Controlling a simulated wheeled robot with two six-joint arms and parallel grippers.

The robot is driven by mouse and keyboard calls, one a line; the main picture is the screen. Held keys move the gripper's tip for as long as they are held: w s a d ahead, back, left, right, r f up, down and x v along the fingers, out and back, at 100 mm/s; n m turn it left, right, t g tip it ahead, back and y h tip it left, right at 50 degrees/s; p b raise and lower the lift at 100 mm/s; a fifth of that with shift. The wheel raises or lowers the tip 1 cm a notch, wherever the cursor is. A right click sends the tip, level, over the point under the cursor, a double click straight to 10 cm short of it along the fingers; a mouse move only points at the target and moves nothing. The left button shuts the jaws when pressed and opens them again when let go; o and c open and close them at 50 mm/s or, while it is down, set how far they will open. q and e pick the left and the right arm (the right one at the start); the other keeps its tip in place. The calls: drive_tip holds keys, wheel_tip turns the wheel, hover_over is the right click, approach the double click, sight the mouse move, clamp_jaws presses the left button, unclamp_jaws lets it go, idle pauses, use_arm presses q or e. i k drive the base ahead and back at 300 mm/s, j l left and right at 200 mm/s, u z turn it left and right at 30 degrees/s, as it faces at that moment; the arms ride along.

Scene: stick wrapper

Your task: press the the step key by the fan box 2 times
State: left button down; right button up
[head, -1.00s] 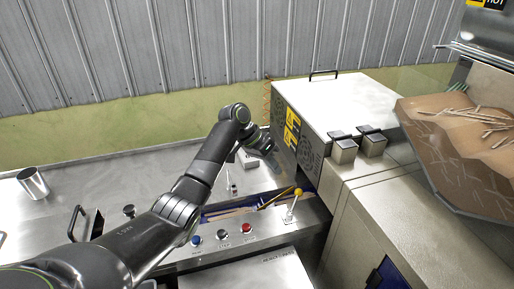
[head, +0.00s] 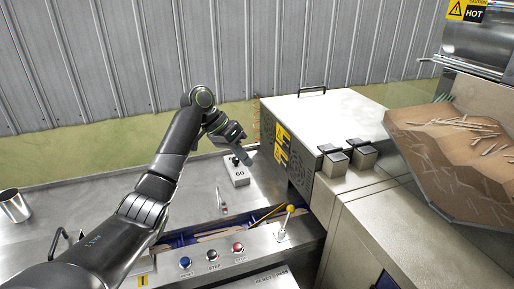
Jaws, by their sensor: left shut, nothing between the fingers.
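The fan box (head: 345,108) is a pale steel box with a dark grille and yellow labels on its near side. A small pale box marked 60 (head: 238,174) stands on the steel table to its left, with a dark part on top. My left gripper (head: 247,159) is shut and empty, its fingers pointing down by the far right of this small box; contact is unclear. Small keys on it cannot be made out. A black button labelled STEP (head: 212,254) is on the front panel. My right gripper is out of view.
A blue button (head: 185,262) and a red button (head: 238,247) flank the black one. A yellow-knobbed lever (head: 290,210) stands right of them. A metal cup (head: 15,206) is at far left. A hopper with sticks (head: 450,150) is at right.

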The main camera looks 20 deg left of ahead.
sight(211, 254)
drive_tip(key=k+l, duration=1.2)
drive_tip(key=l, duration=0.2)
